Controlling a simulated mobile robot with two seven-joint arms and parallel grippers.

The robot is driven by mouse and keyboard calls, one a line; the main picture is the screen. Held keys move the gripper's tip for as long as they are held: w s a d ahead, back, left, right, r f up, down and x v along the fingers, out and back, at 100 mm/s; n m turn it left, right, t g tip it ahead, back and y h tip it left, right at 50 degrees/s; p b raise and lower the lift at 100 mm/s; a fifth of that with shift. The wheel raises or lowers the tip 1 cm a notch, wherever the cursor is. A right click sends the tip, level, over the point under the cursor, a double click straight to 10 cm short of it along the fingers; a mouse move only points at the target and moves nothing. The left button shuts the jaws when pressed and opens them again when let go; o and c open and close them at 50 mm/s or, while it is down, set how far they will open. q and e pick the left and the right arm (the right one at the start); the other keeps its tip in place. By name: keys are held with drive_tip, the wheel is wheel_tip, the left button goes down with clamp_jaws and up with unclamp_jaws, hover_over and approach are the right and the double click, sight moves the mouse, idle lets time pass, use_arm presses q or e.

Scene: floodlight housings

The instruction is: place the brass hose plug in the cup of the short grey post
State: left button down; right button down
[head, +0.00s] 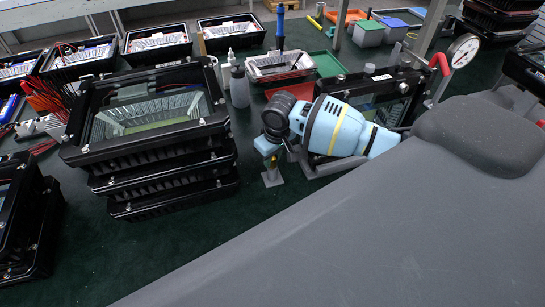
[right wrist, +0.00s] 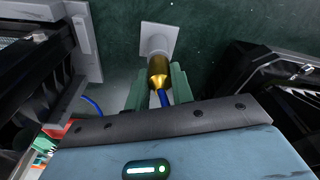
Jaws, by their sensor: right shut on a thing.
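The brass hose plug (right wrist: 159,73) is gripped between the green fingers of my right gripper (right wrist: 158,82), with a blue hose at its near end. The short grey post (right wrist: 157,40) stands on a square base directly beyond the plug's tip. The plug lines up with the post's cup, and its tip overlaps the cup in the right wrist view; I cannot tell how far inside it sits. In the head view my right gripper (head: 271,163) is right over the post's base (head: 272,179), and the plug is mostly hidden. My left gripper is out of view.
Stacked black floodlight housings (head: 160,165) stand left of the post. Another black housing (head: 375,95) is behind my right arm. A grey bottle (head: 239,88) and a white parts bin (head: 280,66) stand farther back. Green table is clear in front of the post.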

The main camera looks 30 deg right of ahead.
drive_tip(key=shift+f, duration=0.15)
drive_tip(key=shift+f, duration=0.15)
drive_tip(key=c, duration=1.2)
unclamp_jaws()
wheel_tip(320, 180, up, 12)
drive_tip(key=s, duration=0.1)
drive_tip(key=shift+s+d, duration=0.15)
drive_tip(key=shift+s, duration=0.2)
